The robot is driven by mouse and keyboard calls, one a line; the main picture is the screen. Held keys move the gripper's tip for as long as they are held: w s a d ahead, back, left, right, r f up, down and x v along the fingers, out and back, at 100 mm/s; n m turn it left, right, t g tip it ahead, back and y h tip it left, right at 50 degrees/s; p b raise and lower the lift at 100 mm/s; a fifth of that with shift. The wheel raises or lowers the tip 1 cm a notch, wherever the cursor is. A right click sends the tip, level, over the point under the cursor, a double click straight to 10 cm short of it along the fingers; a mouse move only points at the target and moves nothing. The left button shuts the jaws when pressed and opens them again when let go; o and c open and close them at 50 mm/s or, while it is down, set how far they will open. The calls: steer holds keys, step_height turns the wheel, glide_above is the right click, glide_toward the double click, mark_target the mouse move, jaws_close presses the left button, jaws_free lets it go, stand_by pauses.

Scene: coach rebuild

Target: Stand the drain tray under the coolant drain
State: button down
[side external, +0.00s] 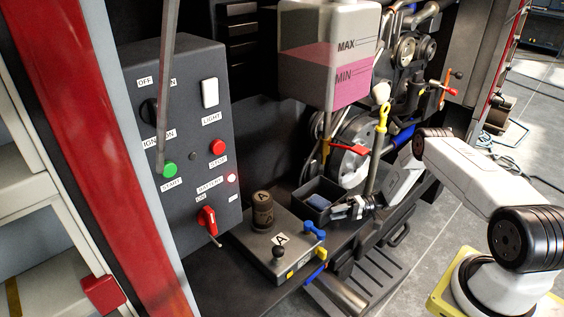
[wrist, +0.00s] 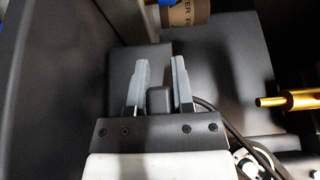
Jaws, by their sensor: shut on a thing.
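The drain tray (side external: 306,211) is a dark open box with something blue inside. It appears level, low in front of the engine, in the side external view. My gripper (side external: 338,211) reaches it from the right and is shut at its near right side. In the wrist view my gripper (wrist: 160,95) has its grey fingers on both sides of a dark block (wrist: 159,100), which seems part of the tray. The coolant tank (side external: 330,50) with pink coolant hangs above. The brass drain (side external: 326,150) is below it, above the tray in the picture. Whether the tray touches the surface is unclear.
A brown filter (side external: 262,212) stands on a dark block marked A, left of the tray; it also shows in the wrist view (wrist: 187,13). A brass pipe (wrist: 290,100) juts in at the wrist view's right. A red lever (side external: 346,149) and a control panel (side external: 185,130) are nearby.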

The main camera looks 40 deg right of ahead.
steer(key=shift+f, duration=0.15)
steer(key=shift+c, duration=2.4)
jaws_free()
steer(key=shift+s+d+r, duration=0.1)
steer(key=shift+d+r, duration=0.1)
steer(key=v, duration=1.1)
steer(key=shift+s+d, duration=0.15)
steer(key=shift+d, duration=0.15)
